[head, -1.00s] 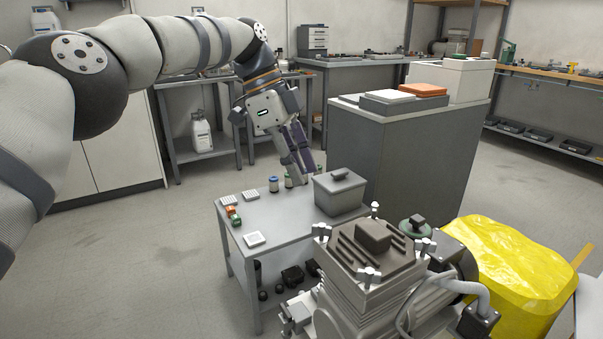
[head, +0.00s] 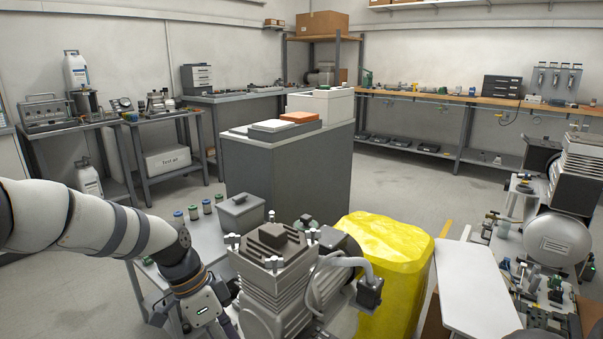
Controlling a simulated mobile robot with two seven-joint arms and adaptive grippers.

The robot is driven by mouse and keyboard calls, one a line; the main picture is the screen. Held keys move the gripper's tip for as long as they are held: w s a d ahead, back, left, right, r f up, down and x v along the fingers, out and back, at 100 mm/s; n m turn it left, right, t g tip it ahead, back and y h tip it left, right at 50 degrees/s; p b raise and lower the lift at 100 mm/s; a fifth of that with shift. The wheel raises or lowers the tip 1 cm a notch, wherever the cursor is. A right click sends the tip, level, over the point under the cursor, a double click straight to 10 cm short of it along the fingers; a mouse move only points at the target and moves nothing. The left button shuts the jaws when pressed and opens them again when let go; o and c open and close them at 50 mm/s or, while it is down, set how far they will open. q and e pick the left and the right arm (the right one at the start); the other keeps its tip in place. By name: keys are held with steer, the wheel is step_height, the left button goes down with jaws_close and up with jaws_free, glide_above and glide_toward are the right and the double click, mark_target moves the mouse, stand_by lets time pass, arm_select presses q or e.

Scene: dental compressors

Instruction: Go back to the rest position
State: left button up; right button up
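My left arm comes in from the left edge and bends down at the bottom of the view. My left gripper (head: 224,322) hangs low, in front of the small grey table (head: 207,232) and left of the compressor's finned motor block (head: 272,262). Its fingertips are cut off or hidden at the bottom edge, so I cannot tell whether it is open or shut. No held object shows. My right gripper is not in view.
A yellow-wrapped bulky object (head: 385,262) and a white panel (head: 470,285) stand right of the compressor. A grey box (head: 240,212) and small jars (head: 193,212) sit on the table. A grey cabinet (head: 290,170) stands behind. A cluttered bench with a tank (head: 556,240) is at right.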

arm_select(q)
steer(key=s+f+n+p, duration=0.15)
steer(key=s+f, duration=0.25)
steer(key=s, duration=0.4)
steer(key=s+f+n+g+y, duration=0.1)
steer(key=s+f+n, duration=0.25)
steer(key=s, duration=0.35)
steer(key=s+f+n+p, duration=0.1)
steer(key=s+f, duration=0.3)
steer(key=s, duration=0.4)
steer(key=s+a+r+n+y+p, duration=0.1)
steer(key=s+a+r+n, duration=0.1)
steer(key=s, duration=0.9)
steer(key=s+a+r+n+y+p, duration=0.1)
steer(key=s+a+n, duration=0.3)
steer(key=s, duration=0.8)
steer(key=a+r+p, duration=0.1)
steer(key=a, duration=0.1)
steer(key=shift+a+r+n+g+y, duration=0.2)
steer(key=shift+a+n+g+y, duration=0.1)
steer(key=shift+a+n+y, duration=0.1)
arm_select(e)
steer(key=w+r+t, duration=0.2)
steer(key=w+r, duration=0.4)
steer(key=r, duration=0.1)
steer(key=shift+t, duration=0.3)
arm_select(q)
steer(key=shift+o, duration=0.6)
